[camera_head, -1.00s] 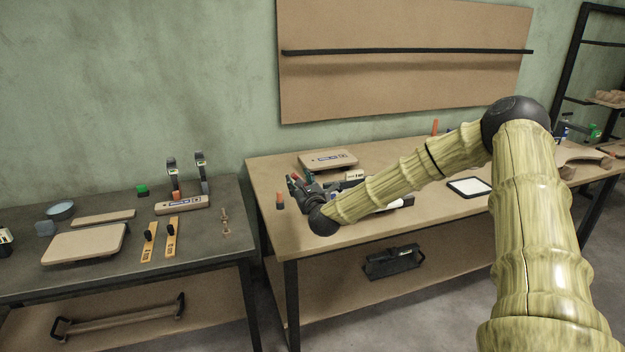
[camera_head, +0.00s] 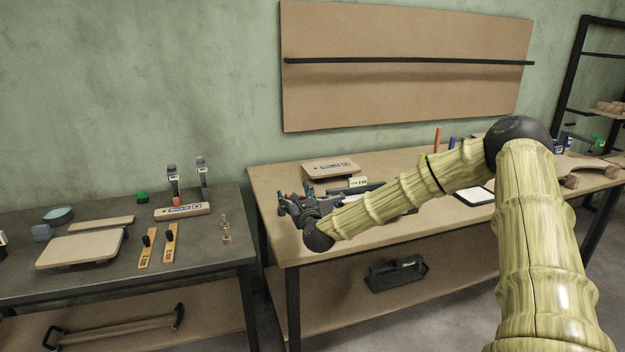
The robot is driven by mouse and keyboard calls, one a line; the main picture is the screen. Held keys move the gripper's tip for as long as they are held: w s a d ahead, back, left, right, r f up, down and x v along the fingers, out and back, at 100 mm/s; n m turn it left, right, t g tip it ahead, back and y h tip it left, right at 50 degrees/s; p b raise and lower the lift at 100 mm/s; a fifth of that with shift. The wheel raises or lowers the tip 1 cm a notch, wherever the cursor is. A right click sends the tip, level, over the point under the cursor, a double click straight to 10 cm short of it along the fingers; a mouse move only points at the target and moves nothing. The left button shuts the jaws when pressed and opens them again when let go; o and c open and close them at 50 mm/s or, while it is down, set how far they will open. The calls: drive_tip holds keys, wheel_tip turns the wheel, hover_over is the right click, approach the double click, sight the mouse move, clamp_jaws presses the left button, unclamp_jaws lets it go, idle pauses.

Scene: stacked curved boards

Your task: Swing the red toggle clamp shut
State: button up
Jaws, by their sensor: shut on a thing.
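My gripper (camera_head: 285,203) is over the left end of the wooden workbench (camera_head: 350,237), low and close to its top. It reaches to the spot where a small upright piece with a red-orange top and dark base stood. That piece, which looks like the red toggle clamp, is now hidden by my gripper. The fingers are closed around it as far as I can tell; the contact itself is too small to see. Whether the clamp is tilted or upright cannot be made out.
A wooden board (camera_head: 330,169) lies behind my gripper. A red-orange upright piece (camera_head: 437,140) stands farther back. The grey table (camera_head: 200,250) at left holds two upright clamps, a board (camera_head: 81,248) and yellow strips. A gap separates the two tables.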

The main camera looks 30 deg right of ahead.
drive_tip(key=shift+s+d+f+g, duration=0.15)
drive_tip(key=shift+s+f, duration=0.4)
drive_tip(key=shift+s+d+f+g, duration=0.15)
drive_tip(key=shift+s+f, duration=0.4)
drive_tip(key=shift+s+d+r, duration=0.1)
drive_tip(key=shift+s+d, duration=0.25)
drive_tip(key=shift+s, duration=0.4)
drive_tip(key=shift+c, duration=0.6)
drive_tip(key=s, duration=0.1)
drive_tip(key=s+a, duration=0.1)
drive_tip(key=shift+s+a+r+b, duration=0.3)
drive_tip(key=shift+s+r+b, duration=0.05)
drive_tip(key=shift+s+r, duration=0.05)
drive_tip(key=shift+a, duration=0.15)
